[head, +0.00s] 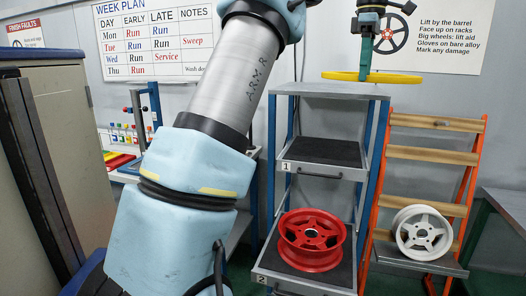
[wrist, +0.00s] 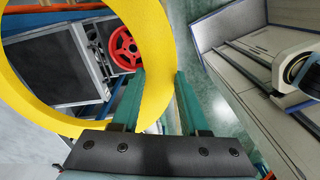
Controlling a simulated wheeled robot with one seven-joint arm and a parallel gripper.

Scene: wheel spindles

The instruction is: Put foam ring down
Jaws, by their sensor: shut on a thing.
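The yellow foam ring (head: 400,79) lies roughly level at the top of the shelf rack in the head view, seen nearly edge-on. In the wrist view the foam ring (wrist: 155,35) is large and close, cut off by the top and left edges. My gripper (head: 366,74) points down from above, shut on the ring's band. In the wrist view the green fingers of my gripper (wrist: 161,75) stand on either side of the band. I cannot tell whether the ring touches the rack's grey top.
The shelf rack (head: 320,90) has pull-out trays; a red wheel (head: 312,240) lies on the lower one. An orange rack (head: 475,170) to its right holds a white wheel (head: 422,232).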

